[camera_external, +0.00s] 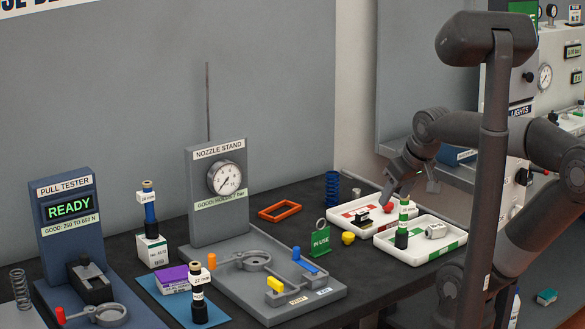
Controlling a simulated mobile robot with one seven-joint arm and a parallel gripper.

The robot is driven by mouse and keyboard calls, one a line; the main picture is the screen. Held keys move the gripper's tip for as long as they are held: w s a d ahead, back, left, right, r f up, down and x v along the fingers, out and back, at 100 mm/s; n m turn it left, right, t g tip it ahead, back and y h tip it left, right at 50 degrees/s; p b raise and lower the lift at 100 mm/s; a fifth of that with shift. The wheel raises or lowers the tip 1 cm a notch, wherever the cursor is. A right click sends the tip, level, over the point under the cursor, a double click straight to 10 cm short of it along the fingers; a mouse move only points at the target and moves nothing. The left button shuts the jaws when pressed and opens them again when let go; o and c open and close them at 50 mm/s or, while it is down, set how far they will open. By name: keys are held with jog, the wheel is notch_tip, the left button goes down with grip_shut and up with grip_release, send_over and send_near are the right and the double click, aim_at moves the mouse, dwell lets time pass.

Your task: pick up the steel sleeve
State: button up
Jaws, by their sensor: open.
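A short silvery metal cylinder (436,230), which looks like the steel sleeve, lies on its side in the white tray with green marks (455,246). It is small in the picture, so I cannot be sure what it is.
A white tray with red marks (342,220) lies behind, holding a red piece (388,209) and a dark part. A blue spring (332,188), yellow knob (348,238) and green IN USE sign (320,242) stand left of the trays. The nozzle stand (217,213) is further left.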

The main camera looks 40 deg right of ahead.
jog(key=w+d+r, duration=0.2)
jog(key=w+r, duration=0.2)
jog(key=w, duration=0.4)
jog(key=n+g, duration=0.3)
jog(key=g, duration=0.3)
send_over(357, 190)
notch_tip(357, 190, down, 16)
jog(key=f, duration=0.5)
jog(key=shift+w+d+f, duration=0.1)
jog(key=shift+w+f, duration=0.1)
jog(key=shift+w, duration=0.1)
jog(key=shift+s+f, duration=0.2)
jog(key=shift+f, duration=2.75)
jog(key=shift+c, duration=0.3)
